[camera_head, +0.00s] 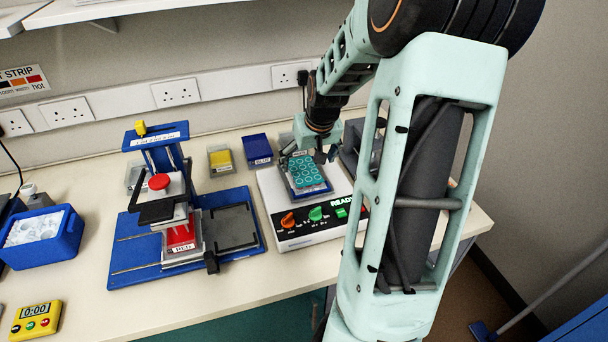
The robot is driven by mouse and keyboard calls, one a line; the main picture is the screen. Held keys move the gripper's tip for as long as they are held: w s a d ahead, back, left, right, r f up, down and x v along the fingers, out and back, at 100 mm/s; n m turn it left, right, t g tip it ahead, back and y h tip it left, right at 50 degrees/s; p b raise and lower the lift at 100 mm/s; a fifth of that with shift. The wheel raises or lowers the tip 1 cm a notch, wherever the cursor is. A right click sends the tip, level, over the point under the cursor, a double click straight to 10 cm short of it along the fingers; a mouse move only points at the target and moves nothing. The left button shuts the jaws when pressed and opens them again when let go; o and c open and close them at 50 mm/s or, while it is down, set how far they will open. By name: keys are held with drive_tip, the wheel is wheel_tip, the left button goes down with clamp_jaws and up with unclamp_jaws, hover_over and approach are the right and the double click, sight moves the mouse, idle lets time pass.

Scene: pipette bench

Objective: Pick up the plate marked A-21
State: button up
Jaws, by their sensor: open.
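A teal plate with round wells (305,172) sits in a dark holder on top of a white device (285,213). A small white label shows at its far edge, too small to read, so I cannot tell whether this is A-21. My gripper (294,152) is at the far side of this plate, low over the device. It is open. I cannot tell whether its fingers touch the plate. My arm hides part of the device's right side.
A blue stand with a red knob (159,182) stands left of the device. A blue box (257,149) and a yellow-topped block (220,160) are behind. A blue tub (42,238) and a timer (36,319) are far left. The front bench between timer and device is mostly clear.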

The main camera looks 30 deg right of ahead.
sight(305, 171)
drive_tip(key=x, duration=0.4)
drive_tip(key=shift+w+a+f, duration=0.1)
drive_tip(key=shift+f, duration=0.3)
drive_tip(key=shift+c, duration=0.2)
drive_tip(key=c, duration=1.2)
drive_tip(key=shift+r, duration=0.2)
